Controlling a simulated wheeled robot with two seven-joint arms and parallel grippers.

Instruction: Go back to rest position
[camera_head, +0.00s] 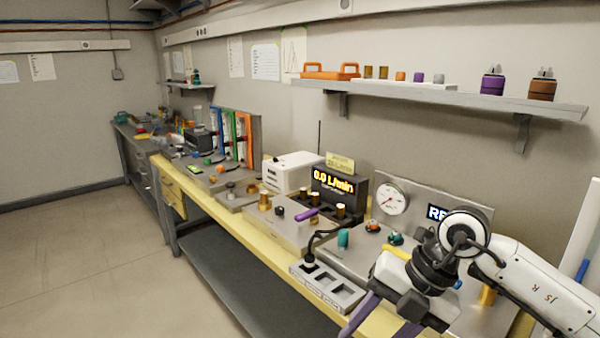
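My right arm comes in from the right edge. Its gripper (380,326) hangs over the front edge of the workbench (240,228) at the lower right. Its two purple fingers point down and to the left, spread apart, with no object visible between them. The fingertips are partly cut off by the bottom of the picture. My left arm and gripper are not in view.
A grey tray with square slots (340,292) lies just left of my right gripper. A gauge (391,199) and a flow display reading 0.0 L/min (333,182) stand behind. A wall shelf (450,97) is above. The floor (90,240) at left is clear.

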